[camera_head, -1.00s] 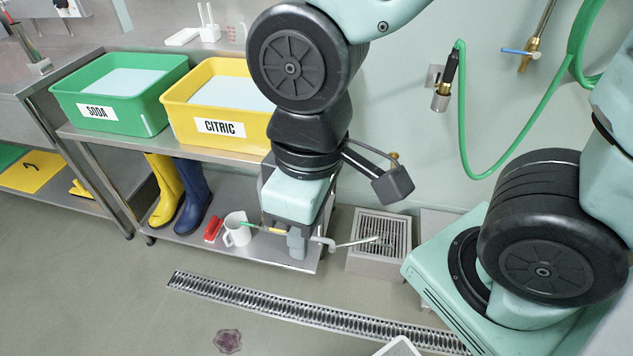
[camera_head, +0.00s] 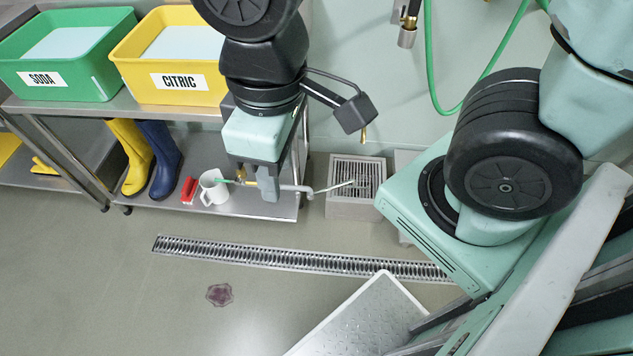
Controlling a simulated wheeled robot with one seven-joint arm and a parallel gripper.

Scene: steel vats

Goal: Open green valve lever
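My gripper (camera_head: 262,190) points down in front of the lower shelf, at the right end of the steel table. A thin green piece (camera_head: 226,181), which looks like the green valve lever, sticks out to the left of my gripper. A brass fitting (camera_head: 240,173) shows beside it. A grey pipe (camera_head: 297,190) comes out to the right of the fingers. My gripper hides the middle of the valve. I cannot tell whether the fingers touch the lever or how far apart they are.
A grated drain box (camera_head: 352,205) stands right. Green and yellow tubs are above.

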